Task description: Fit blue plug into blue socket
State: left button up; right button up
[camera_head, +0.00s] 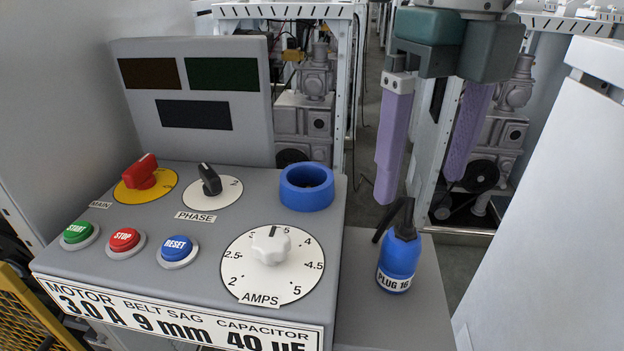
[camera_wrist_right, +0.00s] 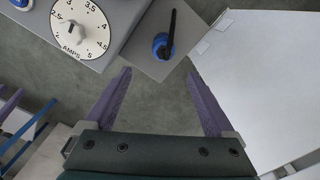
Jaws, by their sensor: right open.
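The blue plug (camera_head: 398,262), labelled "PLUG 16", stands upright on the grey side shelf, with a black handle or cable on top. It also shows from above in the right wrist view (camera_wrist_right: 162,46). The blue socket (camera_head: 307,187) is a round ring on the top right of the grey control panel; its opening is empty. My right gripper (camera_head: 424,190) is open and empty, above and behind the plug in the head view. In the right wrist view its purple fingers (camera_wrist_right: 160,100) are spread wide, with the plug beyond them. My left gripper is not in view.
The control panel holds a red main switch (camera_head: 145,176), a phase knob (camera_head: 209,181), an amps dial (camera_head: 270,246) and three push buttons. The shelf (camera_head: 410,325) is otherwise clear. A white panel (camera_head: 560,200) rises on the right. Grey machinery stands behind.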

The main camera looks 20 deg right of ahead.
aim_at(407, 224)
notch_tip(407, 224, down, 4)
jog(key=shift+d+f, duration=0.1)
jog(key=shift+f, duration=0.1)
jog(key=f, duration=0.3)
jog(key=w+f, duration=0.1)
jog(key=f, duration=0.1)
jog(key=shift+d+f, duration=0.2)
grip_shut()
dwell(0.4)
